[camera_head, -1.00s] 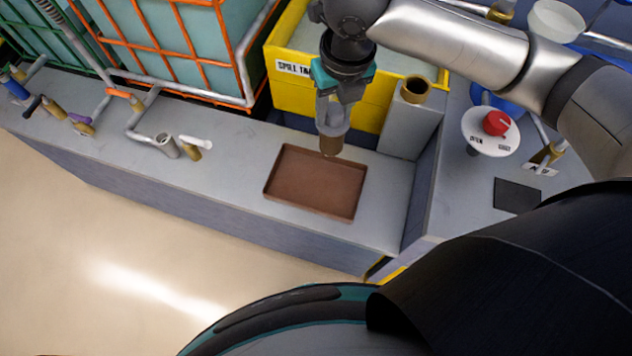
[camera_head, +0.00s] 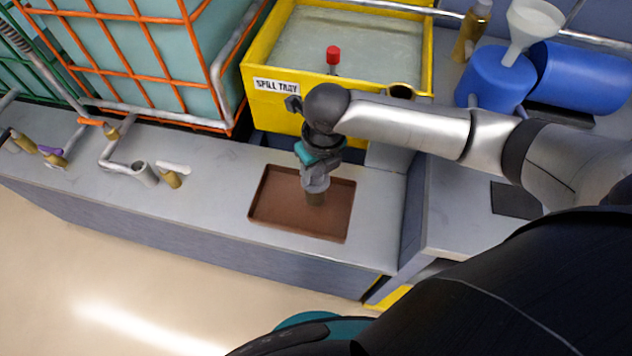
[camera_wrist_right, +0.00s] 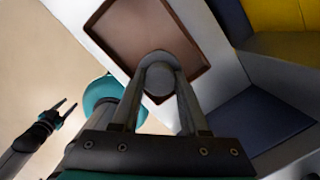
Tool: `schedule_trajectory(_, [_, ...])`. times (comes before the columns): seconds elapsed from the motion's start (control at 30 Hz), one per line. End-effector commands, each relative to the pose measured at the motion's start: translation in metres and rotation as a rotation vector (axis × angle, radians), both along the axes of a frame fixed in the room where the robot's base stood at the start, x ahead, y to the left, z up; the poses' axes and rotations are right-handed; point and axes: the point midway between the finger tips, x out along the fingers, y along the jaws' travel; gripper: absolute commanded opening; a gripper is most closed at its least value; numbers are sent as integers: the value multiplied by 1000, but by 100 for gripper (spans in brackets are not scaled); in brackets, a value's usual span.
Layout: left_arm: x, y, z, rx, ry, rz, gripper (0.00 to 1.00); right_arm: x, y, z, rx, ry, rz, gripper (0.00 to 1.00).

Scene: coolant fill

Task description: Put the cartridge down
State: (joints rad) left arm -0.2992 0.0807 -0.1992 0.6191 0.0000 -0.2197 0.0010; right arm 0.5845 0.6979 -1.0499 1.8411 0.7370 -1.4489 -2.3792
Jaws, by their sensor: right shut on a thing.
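My left gripper (camera_wrist_right: 67,104) shows at the left of that view, fingers apart and empty.
A yellow spill tray (camera_head: 262,110) stands behind the brown tray, with a red-topped item (camera_head: 333,56) above it. Several brass and grey fittings (camera_head: 168,178) are to the left. A blue drum (camera_head: 490,78) and funnel (camera_head: 535,18) are at the back right.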

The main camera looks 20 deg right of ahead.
Motion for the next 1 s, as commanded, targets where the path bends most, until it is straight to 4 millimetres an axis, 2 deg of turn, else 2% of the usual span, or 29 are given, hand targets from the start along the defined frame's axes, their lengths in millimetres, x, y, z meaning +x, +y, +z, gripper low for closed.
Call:
schedule_trajectory(0.3, [8, 11, -15, 13, -17, 2, 50, 0, 0, -41, 0, 0, 0, 8])
schedule_trajectory(0.5, [23, 19, -12, 22, -41, 5, 50, 1, 0, -41, -1, -2, 0, 8])
schedule_trajectory(0.67, [27, 19, -12, 21, -46, 5, 50, 0, 0, -44, -1, -1, 0, 8])
schedule_trajectory(0.7, [27, 19, -12, 21, -46, 5, 50, 0, 0, -45, 0, -1, 0, 45])
schedule_trajectory(0.93, [25, 15, -12, 17, -42, 6, 50, 0, 0, -44, 0, -1, 0, 71])
schedule_trajectory(1.0, [23, 14, -13, 17, -39, 5, 50, 0, 0, -44, 0, -1, 0, 74])
